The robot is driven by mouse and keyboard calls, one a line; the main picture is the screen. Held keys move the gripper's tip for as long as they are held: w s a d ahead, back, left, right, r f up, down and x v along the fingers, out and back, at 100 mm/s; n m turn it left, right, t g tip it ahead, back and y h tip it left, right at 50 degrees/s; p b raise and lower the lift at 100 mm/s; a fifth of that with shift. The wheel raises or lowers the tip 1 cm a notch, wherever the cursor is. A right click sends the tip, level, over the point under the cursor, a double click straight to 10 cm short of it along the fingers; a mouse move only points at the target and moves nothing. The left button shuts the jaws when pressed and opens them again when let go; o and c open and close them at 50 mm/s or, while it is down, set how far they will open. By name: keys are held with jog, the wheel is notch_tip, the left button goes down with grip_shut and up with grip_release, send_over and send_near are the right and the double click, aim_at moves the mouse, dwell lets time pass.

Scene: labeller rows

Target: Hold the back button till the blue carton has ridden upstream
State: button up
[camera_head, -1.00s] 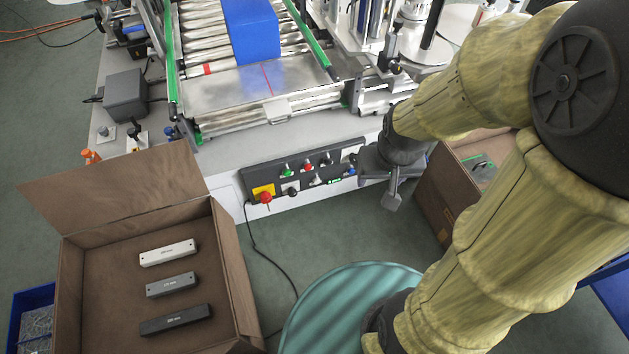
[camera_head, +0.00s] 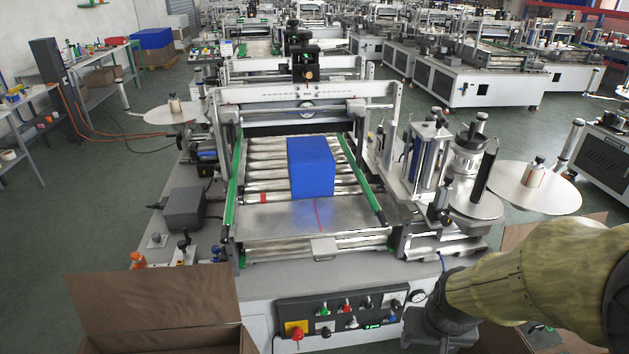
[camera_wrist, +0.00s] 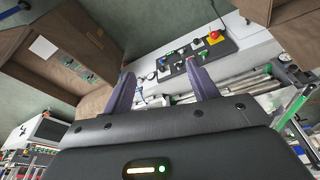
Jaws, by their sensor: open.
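The blue carton (camera_head: 311,168) stands upright on the conveyor rollers, just behind the bare metal plate (camera_head: 300,218). The dark control panel (camera_head: 340,314) is on the machine's front face. It carries several small buttons and knobs and a red emergency stop (camera_head: 297,333) on yellow. I cannot read which button is the back one. The panel also shows in the wrist view (camera_wrist: 196,58), beyond my fingertips. My gripper (camera_wrist: 162,82) is open and empty, its two fingers apart and touching no button that I can make out. In the head view my wrist is right of the panel; the fingertips are hard to see.
An open cardboard box (camera_head: 155,305) stands front left, another (camera_head: 570,235) at the right beside my arm. Green guide rails (camera_head: 233,185) flank the conveyor. A label reel (camera_head: 535,187) juts out at the right. Similar machines fill the hall behind.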

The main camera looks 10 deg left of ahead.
grip_shut()
dwell(1.8)
